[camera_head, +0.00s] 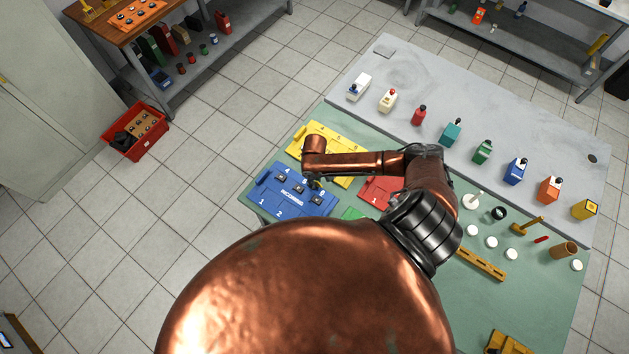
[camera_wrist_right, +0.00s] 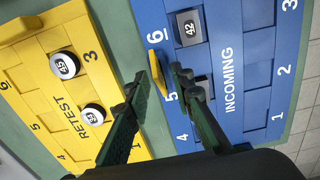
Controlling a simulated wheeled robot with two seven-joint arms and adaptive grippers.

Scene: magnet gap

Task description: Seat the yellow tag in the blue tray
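The blue tray (camera_head: 268,196), marked INCOMING, lies at the left of the green mat; the right wrist view shows its numbered slots (camera_wrist_right: 262,75). A small dark-faced block marked 42 (camera_wrist_right: 188,28) sits by slot 6. A thin yellow piece (camera_wrist_right: 175,101), likely the yellow tag, shows beside the number 5 at the tray's edge, between my right gripper's fingers; I cannot tell whether it touches a finger. My right gripper (camera_wrist_right: 166,68) is over this edge, its fingers apart. In the head view its arm largely hides it. My left gripper is not in view.
A yellow RETEST tray (camera_head: 345,143) with white pucks (camera_wrist_right: 65,65) lies beside the blue one. A red tray (camera_head: 375,191) is partly hidden by my arm. Several bottles, such as a teal one (camera_head: 451,134), line the grey rear strip. A wooden rack (camera_head: 481,263) lies at right.

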